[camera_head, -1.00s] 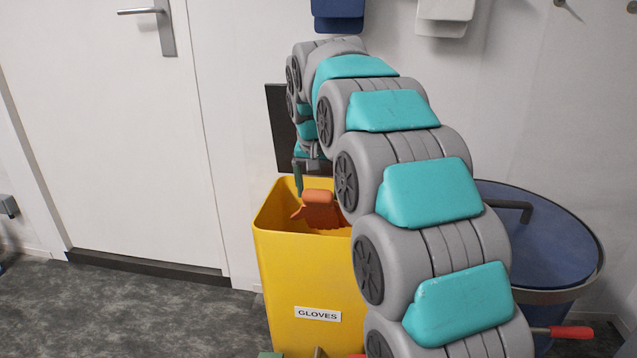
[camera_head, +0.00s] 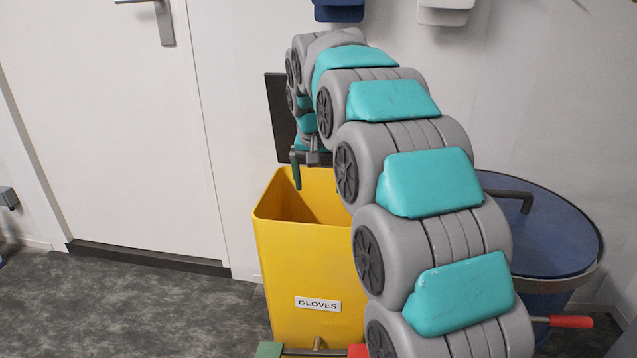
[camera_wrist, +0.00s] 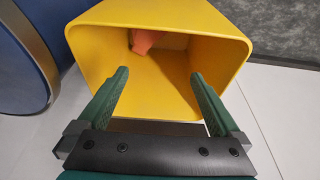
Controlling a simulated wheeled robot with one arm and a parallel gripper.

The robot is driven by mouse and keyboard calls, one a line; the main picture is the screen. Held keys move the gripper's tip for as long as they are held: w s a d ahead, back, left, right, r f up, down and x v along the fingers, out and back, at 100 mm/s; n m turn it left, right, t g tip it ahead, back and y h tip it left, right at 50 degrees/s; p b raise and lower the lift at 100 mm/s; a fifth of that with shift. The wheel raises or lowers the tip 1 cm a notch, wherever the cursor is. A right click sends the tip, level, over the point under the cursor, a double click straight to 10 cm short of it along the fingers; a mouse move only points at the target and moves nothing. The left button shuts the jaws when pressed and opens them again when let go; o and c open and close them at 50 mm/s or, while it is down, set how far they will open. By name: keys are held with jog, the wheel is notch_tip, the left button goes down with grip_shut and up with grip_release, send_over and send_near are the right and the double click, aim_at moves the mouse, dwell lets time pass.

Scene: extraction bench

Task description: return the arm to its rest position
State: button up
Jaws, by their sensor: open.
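My gripper (camera_wrist: 160,73) is open and empty, with its two green fingers spread apart over the mouth of the yellow bin in the wrist view. In the head view my gripper (camera_head: 297,172) hangs at the bin's opening, partly hidden behind my own arm. The yellow bin (camera_head: 312,270) carries a label reading GLOVES. An orange glove (camera_wrist: 147,40) lies inside the bin, only partly visible in the wrist view. My arm reaches forward and bends down to the bin.
A blue-lidded drum (camera_head: 555,235) stands to the right, close behind my arm. A white door (camera_head: 110,130) with a handle is at the left. Grey floor (camera_head: 130,310) at the left is clear. Wall-mounted blue (camera_head: 338,8) and white (camera_head: 443,10) holders are above.

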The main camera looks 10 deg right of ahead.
jog(key=d+v, duration=0.1)
jog(key=v, duration=0.6)
jog(key=s+d+f+n+g, duration=0.1)
jog(key=s+f, duration=0.5)
jog(key=s, duration=0.8)
jog(key=s+d+f+n+g, duration=0.1)
jog(key=s+f, duration=0.6)
jog(key=s, duration=0.7)
jog(key=s+d+f+n+g+y+p, duration=0.1)
jog(key=s+f, duration=0.6)
jog(key=s, duration=0.7)
jog(key=shift+s+f+n+g, duration=0.2)
jog(key=shift+s+n+g, duration=0.1)
jog(key=shift+g, duration=0.6)
